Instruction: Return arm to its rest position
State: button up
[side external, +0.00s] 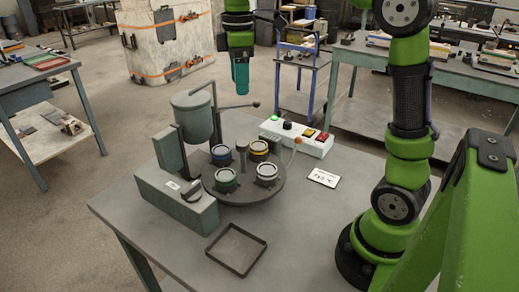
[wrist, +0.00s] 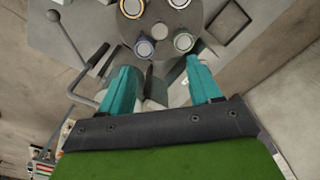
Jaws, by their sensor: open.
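My gripper (side external: 240,88) hangs above and behind the work table in the side view, apart from everything on it. In the wrist view its two teal fingers (wrist: 159,65) are spread with nothing held. The grey ladle pot (side external: 194,118), with a lever at its side, stands at the back left of the table. The round turntable (side external: 243,196) carries several ringed cups, including a blue-rimmed cup (side external: 221,155) and a yellow-rimmed cup (side external: 259,151). The turntable also shows beyond the fingers in the wrist view (wrist: 160,20). The pot is partly hidden there.
A white control box (side external: 310,146) with coloured buttons stands behind the turntable. An empty square tray (side external: 262,252) and a white card (side external: 323,177) lie on the table (side external: 310,225). Other benches stand left and right. The air around my gripper looks clear.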

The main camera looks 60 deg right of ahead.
jog(key=s+a+f+m+t+y, duration=0.1)
jog(key=s+a+f+m+t, duration=0.2)
jog(key=s+m, duration=0.3)
jog(key=s+a+f+m+t+y, duration=0.1)
jog(key=s+a+f+m+t, duration=0.2)
jog(key=s+m, duration=0.4)
jog(key=shift+s+a+f+t, duration=0.2)
jog(key=shift+s+a+t, duration=0.45)
jog(key=shift+s, duration=0.3)
